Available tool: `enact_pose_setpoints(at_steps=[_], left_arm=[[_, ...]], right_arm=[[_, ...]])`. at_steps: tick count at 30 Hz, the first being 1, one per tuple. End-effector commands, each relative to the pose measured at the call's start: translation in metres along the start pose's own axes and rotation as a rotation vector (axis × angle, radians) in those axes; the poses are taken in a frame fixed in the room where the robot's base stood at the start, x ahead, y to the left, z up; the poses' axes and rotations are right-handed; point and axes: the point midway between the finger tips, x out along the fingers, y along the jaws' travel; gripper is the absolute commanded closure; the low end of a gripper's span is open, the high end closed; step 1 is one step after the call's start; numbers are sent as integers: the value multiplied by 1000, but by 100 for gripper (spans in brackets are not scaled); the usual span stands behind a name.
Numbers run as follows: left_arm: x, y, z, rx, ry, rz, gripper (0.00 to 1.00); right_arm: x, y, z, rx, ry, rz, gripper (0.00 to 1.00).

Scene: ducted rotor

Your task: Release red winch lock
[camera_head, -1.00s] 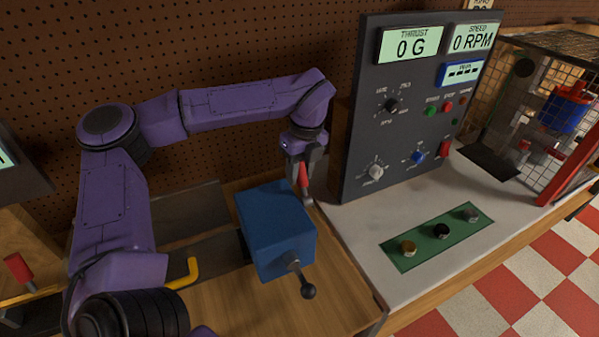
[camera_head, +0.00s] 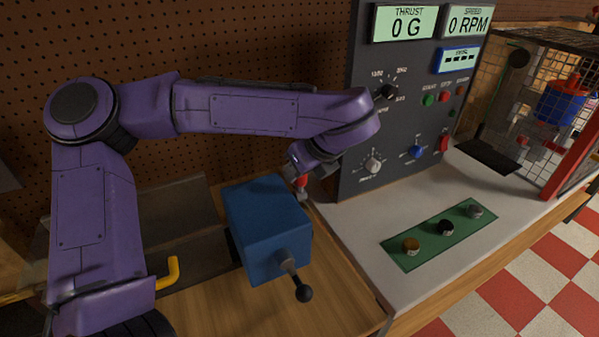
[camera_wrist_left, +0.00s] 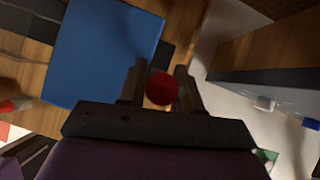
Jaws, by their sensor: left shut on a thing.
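The winch is a blue box (camera_head: 268,226) on the wooden bench, with a crank ending in a black knob (camera_head: 303,293) at its front. The red winch lock (camera_head: 301,181) shows as a small red piece beside the box's far right corner. Most of it is hidden behind my left gripper (camera_head: 301,190). In the left wrist view, the lock's round red end (camera_wrist_left: 161,89) sits between the two fingers of my left gripper (camera_wrist_left: 159,78), which is shut on it. The blue box (camera_wrist_left: 105,50) lies just left of the fingers there. My right gripper is not in view.
A dark control panel (camera_head: 400,130) with knobs and displays stands close to the right of my left wrist. A green strip with several knobs (camera_head: 445,228) lies on the pale worktop. A mesh cage (camera_head: 540,110) stands at far right. A yellow handle (camera_head: 172,273) is left of the box.

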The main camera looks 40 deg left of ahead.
Motion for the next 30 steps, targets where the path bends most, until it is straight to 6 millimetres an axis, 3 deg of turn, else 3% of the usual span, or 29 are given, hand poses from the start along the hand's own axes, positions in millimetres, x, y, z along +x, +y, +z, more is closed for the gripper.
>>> enact_pose_setpoints(at_steps=[12, 13, 15, 25, 30], left_arm=[[0, 0, 0, 0, -8, -1, 100], [0, 0, 0, 0, -8, -1, 63], [0, 0, 0, 0, -8, -1, 45], [-5, 0, -1, -1, -9, -3, 45], [-38, 0, -2, -2, -12, -5, 45]], right_arm=[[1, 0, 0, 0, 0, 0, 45], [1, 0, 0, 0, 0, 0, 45], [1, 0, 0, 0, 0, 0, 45], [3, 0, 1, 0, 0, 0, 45], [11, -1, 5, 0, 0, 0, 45]])
